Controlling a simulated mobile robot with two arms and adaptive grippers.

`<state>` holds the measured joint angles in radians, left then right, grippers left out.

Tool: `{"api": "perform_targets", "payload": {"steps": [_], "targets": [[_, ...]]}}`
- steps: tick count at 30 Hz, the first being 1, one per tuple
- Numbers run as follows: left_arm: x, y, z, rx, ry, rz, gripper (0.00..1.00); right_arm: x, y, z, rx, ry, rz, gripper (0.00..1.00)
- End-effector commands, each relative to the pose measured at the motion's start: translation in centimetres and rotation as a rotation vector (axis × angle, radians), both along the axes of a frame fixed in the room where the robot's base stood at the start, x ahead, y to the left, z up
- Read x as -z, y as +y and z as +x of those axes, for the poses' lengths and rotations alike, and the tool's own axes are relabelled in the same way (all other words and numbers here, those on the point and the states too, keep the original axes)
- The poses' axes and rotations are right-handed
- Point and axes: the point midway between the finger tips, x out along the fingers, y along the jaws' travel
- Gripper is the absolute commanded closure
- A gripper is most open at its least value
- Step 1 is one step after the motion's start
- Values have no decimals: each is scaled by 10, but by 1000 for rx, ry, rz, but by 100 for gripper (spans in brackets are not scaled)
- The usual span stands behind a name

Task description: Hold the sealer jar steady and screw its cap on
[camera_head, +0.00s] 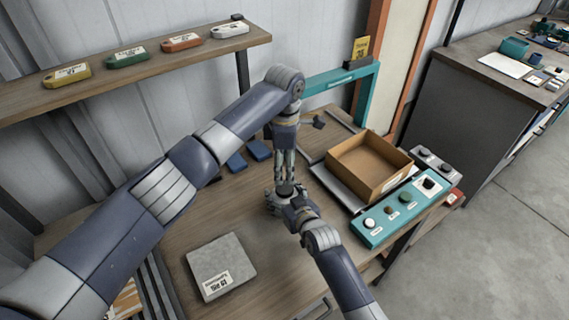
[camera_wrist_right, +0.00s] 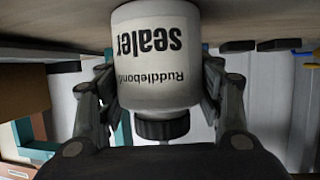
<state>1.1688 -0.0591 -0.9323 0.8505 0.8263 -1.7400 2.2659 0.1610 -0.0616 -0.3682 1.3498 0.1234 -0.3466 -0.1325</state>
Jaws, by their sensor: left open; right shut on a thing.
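The white sealer jar (camera_wrist_right: 157,55) shows in the right wrist view, where the picture is upside down. Its label reads "Ruddlebond sealer". A black ribbed cap (camera_wrist_right: 162,125) sits at the jar's mouth, in line with it; I cannot tell how tightly it is on. My right gripper (camera_wrist_right: 160,95) is shut around the jar, with a finger on each side. In the head view my right gripper (camera_head: 279,198) is low over the table. My left gripper (camera_head: 286,181) points straight down above the dark cap (camera_head: 286,188), open. The jar is mostly hidden there by the grippers.
The wooden table (camera_head: 210,215) holds a grey slab (camera_head: 221,266) at the front left and an open cardboard box (camera_head: 368,165) at the right. A teal button panel (camera_head: 406,206) lies along the right edge. Blue pieces (camera_head: 258,150) lie behind my left arm. A shelf (camera_head: 150,60) runs along the wall.

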Motion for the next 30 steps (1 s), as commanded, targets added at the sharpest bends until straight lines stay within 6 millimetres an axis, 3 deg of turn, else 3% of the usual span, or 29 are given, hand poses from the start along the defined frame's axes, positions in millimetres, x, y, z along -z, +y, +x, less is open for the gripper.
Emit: {"api": "perform_targets", "payload": {"steps": [7,20,30], "targets": [[-1,0,0,-189,0,0,41,1,-1,0,1,1,-2,100],[0,0,0,-211,1,0,41,1,-1,0,1,1,-2,100],[42,0,-1,-211,3,2,41,1,-1,0,1,1,-2,100]]}}
